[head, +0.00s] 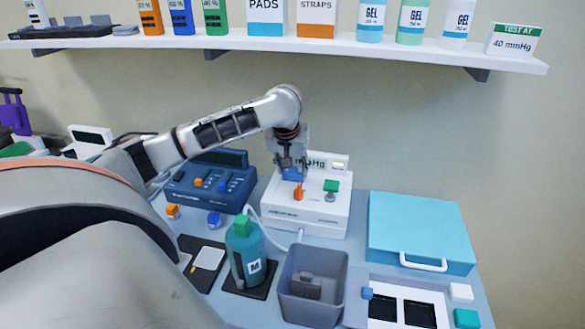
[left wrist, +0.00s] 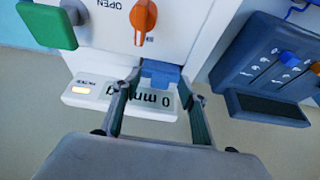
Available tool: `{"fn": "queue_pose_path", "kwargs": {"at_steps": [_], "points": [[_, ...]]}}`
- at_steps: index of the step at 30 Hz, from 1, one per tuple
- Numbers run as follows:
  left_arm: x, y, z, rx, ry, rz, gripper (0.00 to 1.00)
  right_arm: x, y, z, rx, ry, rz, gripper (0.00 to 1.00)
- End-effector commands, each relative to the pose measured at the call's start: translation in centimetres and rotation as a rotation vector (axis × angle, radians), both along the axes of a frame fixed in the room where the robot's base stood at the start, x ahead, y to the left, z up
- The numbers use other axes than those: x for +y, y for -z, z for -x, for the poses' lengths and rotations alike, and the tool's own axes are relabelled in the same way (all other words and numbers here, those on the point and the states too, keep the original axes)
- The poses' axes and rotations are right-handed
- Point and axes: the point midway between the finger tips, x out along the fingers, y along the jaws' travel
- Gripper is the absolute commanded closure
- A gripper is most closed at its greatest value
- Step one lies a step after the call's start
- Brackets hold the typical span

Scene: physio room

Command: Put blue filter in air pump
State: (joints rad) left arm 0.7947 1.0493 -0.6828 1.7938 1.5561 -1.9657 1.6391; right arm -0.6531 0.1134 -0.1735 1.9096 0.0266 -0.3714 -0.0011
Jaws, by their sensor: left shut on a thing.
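The white air pump (head: 310,215) stands at the back of the table. It has an orange knob (head: 299,191), a green-capped part (head: 331,186) and a display that reads "0 mmHg" in the left wrist view (left wrist: 140,97). My left gripper (head: 292,168) points down over the pump's top and is shut on the blue filter (head: 293,175). The filter also shows between the fingers in the left wrist view (left wrist: 160,74), at the pump panel's edge by the display. I cannot tell how deep it sits in the pump. My right gripper is not in view.
A dark blue device (head: 210,185) stands left of the pump, a turquoise case (head: 420,235) right of it. In front are a green-capped bottle (head: 246,250), a grey bin (head: 313,285) and a tray with dark pockets (head: 405,300). A shelf (head: 330,50) runs above my arm.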

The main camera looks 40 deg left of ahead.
Motion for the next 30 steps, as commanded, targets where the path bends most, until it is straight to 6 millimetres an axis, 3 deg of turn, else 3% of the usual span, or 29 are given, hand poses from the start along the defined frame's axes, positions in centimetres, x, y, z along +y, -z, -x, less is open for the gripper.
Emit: {"fn": "queue_pose_path", "kwargs": {"at_steps": [30], "points": [[0.01, 0.65, 0.01, 0.0, 0.001, 0.0, 0.72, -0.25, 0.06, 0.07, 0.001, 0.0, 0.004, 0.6]]}}
